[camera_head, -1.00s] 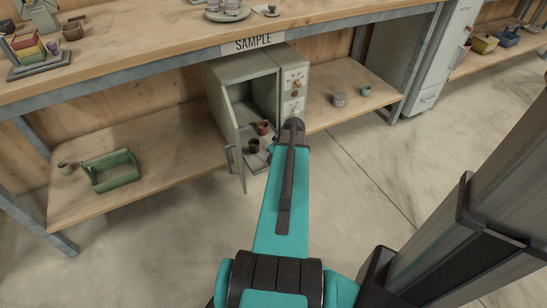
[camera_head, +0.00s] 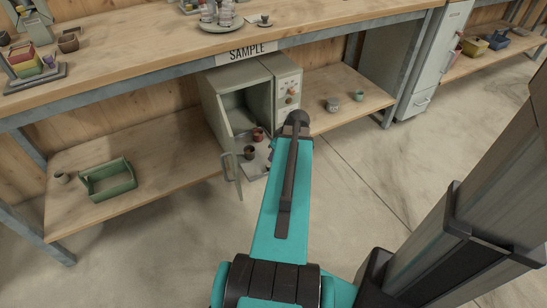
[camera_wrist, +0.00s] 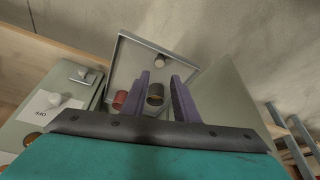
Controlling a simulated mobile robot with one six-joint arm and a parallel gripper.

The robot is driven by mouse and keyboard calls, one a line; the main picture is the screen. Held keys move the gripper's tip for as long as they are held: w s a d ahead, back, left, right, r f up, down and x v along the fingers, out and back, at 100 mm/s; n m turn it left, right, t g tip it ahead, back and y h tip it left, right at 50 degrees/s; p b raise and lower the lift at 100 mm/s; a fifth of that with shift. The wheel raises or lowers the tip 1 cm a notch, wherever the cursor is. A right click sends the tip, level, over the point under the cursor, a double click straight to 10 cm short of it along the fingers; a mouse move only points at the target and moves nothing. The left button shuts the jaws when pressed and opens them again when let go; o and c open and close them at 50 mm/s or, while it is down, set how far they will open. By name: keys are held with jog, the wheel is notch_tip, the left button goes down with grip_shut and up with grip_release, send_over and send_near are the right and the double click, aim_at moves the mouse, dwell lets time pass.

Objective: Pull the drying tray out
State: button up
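The drying tray (camera_wrist: 128,65) is a shallow grey metal tray with a raised rim. It sticks out of the front of a grey-green oven cabinet (camera_head: 220,105) on the lower shelf. A reddish cup (camera_wrist: 120,100) and a dark cup (camera_wrist: 155,94) stand on it. A small pale cylindrical piece (camera_wrist: 160,61) shows near its far rim; I cannot tell if it is a handle. My gripper (camera_wrist: 163,82) is open, its two purple fingers apart over the tray with the dark cup seen between them. Contact cannot be told. The head view hides the gripper behind my arm.
The oven door (camera_head: 232,175) hangs open at the left and also shows in the wrist view (camera_wrist: 225,95). The knob panel (camera_head: 289,88) is on the right. A green bin (camera_head: 107,179) stands left on the shelf (camera_head: 165,150). The floor in front is clear.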

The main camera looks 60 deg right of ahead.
jog(key=shift+p+v, duration=0.35)
jog(key=shift+v, duration=1.85)
